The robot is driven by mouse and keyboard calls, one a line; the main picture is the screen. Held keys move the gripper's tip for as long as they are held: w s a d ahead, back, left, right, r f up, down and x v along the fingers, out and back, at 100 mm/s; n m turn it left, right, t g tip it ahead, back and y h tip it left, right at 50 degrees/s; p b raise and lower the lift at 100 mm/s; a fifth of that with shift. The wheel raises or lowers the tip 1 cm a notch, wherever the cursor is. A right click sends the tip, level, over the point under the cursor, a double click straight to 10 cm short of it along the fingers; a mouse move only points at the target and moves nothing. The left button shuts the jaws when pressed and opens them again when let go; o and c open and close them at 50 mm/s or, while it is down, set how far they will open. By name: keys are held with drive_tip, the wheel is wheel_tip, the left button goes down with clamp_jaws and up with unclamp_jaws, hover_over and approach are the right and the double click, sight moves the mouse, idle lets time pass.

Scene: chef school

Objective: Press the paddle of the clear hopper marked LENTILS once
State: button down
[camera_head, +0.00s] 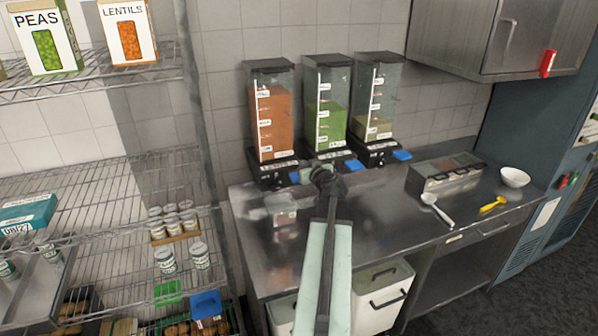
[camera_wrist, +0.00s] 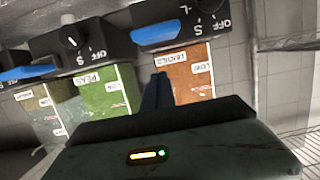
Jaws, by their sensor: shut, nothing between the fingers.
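The LENTILS hopper (camera_head: 272,115) is the left of three clear hoppers on the steel counter, filled with orange grains. In the wrist view, which is turned over, its orange body (camera_wrist: 192,80) carries the LENTILS label. Its blue paddle (camera_wrist: 158,35) shows there beneath a dial marked OFF, S and L. In the head view this paddle (camera_head: 294,177) is partly hidden by my gripper. My gripper (camera_head: 314,168) is shut and empty, in front of the hoppers between the LENTILS and green PEAS bases. The shut fingers (camera_wrist: 157,92) show in the wrist view; contact cannot be told.
The PEAS hopper (camera_head: 328,115) with its blue paddle (camera_head: 354,165) stands close right; a third hopper (camera_head: 376,100) is beyond. Wire shelves (camera_head: 100,200) stand left.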

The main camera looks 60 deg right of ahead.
drive_tip(key=f+b, duration=0.2)
drive_tip(key=d+f+b, duration=0.1)
drive_tip(key=shift+w+f, duration=0.25)
drive_tip(key=shift+f, duration=0.15)
drive_tip(key=shift+s+f+b, duration=0.2)
drive_tip(key=shift+s+b, duration=0.1)
drive_tip(key=shift+b, duration=0.15)
drive_tip(key=shift+w+a, duration=0.2)
drive_tip(key=shift+w, duration=0.35)
drive_tip(key=shift+s+f, duration=0.1)
drive_tip(key=shift+s, duration=0.05)
wheel_tip(320, 180, down, 4)
drive_tip(key=b, duration=0.4)
drive_tip(key=shift+a+r, duration=0.15)
drive_tip(key=shift+r, duration=0.15)
